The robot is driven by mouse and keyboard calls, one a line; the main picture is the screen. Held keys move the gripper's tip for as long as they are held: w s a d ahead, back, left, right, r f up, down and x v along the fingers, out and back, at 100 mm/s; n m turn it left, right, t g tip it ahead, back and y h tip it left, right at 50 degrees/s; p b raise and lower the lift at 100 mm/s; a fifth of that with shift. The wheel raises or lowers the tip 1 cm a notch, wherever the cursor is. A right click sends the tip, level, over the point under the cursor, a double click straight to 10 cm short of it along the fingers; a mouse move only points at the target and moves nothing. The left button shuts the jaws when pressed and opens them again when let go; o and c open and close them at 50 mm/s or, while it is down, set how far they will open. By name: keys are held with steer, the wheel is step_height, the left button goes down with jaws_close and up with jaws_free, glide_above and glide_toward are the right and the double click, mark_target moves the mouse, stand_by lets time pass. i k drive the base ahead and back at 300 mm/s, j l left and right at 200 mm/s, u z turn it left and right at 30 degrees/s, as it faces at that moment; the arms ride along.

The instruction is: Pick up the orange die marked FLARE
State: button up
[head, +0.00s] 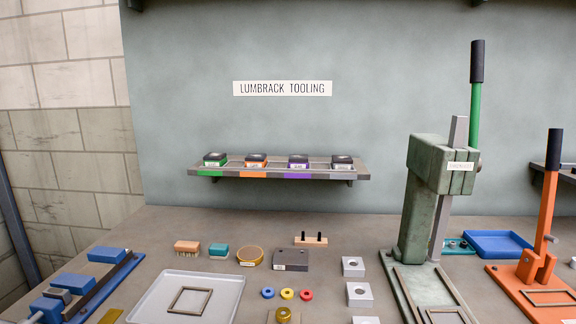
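The orange die (256,162) sits on the wall shelf (277,172), second from the left. It has a dark top, an orange band and a small white label whose text is too small to read. An orange strip marks the shelf edge below it. To its left is a green-banded die (215,159). To its right are a purple-banded die (299,162) and a grey-black die (342,162). My gripper is not in view.
A tall green press (426,200) stands right of the shelf, with an orange press (540,260) farther right. Below the shelf, the bench holds a grey tray (160,295), brushes, a round tin (250,257), coloured rings and metal blocks. The air before the shelf looks clear.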

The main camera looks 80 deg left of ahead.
mark_target(251, 160)
steer(key=u, duration=2.55)
